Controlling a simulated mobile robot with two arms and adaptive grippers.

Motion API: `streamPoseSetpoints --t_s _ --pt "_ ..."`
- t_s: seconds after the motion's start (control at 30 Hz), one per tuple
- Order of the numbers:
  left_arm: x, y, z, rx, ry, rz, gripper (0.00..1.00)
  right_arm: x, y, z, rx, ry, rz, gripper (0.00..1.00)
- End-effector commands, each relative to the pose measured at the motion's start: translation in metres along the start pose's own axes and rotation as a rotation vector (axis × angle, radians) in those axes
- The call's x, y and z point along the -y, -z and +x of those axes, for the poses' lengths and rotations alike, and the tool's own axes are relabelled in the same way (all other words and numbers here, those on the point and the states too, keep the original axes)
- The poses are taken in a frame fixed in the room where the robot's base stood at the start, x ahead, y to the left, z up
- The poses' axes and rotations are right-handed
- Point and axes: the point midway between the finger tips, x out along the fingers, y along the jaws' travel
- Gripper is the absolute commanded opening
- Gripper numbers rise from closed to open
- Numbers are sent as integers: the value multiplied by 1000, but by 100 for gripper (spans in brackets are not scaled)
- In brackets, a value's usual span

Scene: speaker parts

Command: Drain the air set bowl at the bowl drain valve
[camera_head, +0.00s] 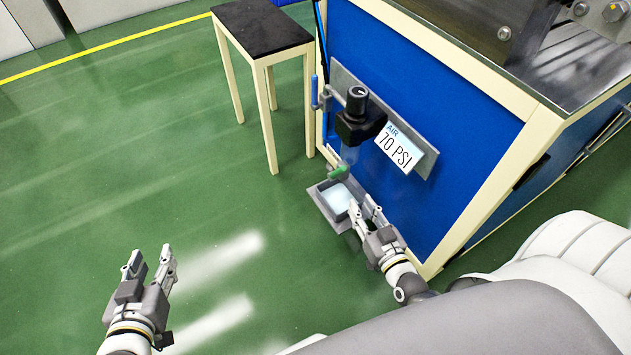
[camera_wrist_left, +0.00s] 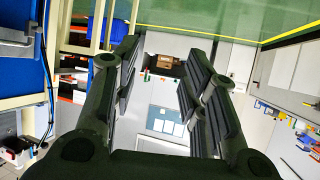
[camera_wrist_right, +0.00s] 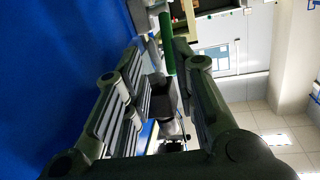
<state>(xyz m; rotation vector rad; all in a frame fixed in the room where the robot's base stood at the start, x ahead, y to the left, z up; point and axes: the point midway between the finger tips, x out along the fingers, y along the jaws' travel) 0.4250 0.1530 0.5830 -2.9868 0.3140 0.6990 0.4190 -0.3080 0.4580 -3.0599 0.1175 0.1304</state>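The air set is mounted on a grey plate on the blue machine panel. It has a black regulator (camera_head: 357,118) on top and a clear bowl (camera_head: 349,156) below. A green drain valve (camera_head: 339,172) sits under the bowl; a green part also shows between the fingers in the right wrist view (camera_wrist_right: 167,42). My right gripper (camera_head: 364,204) is open, below and slightly right of the valve, apart from it. My left gripper (camera_head: 150,256) is open and empty over the green floor, far from the air set.
A grey tray (camera_head: 322,207) with a pale pad or liquid inside is below the valve. The "AIR 70 PSI" sign (camera_head: 398,147) is right of the regulator. A blue-handled valve (camera_head: 315,92) is at left. A black-topped table (camera_head: 262,28) stands behind. Floor at left is clear.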

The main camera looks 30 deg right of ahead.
Motion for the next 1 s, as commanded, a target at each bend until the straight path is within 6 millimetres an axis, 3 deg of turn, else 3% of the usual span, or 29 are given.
streamPoseSetpoints --t_s 0.2,0.37,0.8,1.0 --pt "0 24 -18 -72 -1 0 40 -4 19 4 -87 -13 19 26" --pt "-2 36 -18 -124 -3 0 40 -4 22 15 -93 -14 22 26" --pt "-11 102 -29 -487 -25 -3 40 -5 27 84 -92 -14 20 26" --pt "-14 122 -39 -607 -32 -6 40 -5 29 104 -90 -14 21 26"
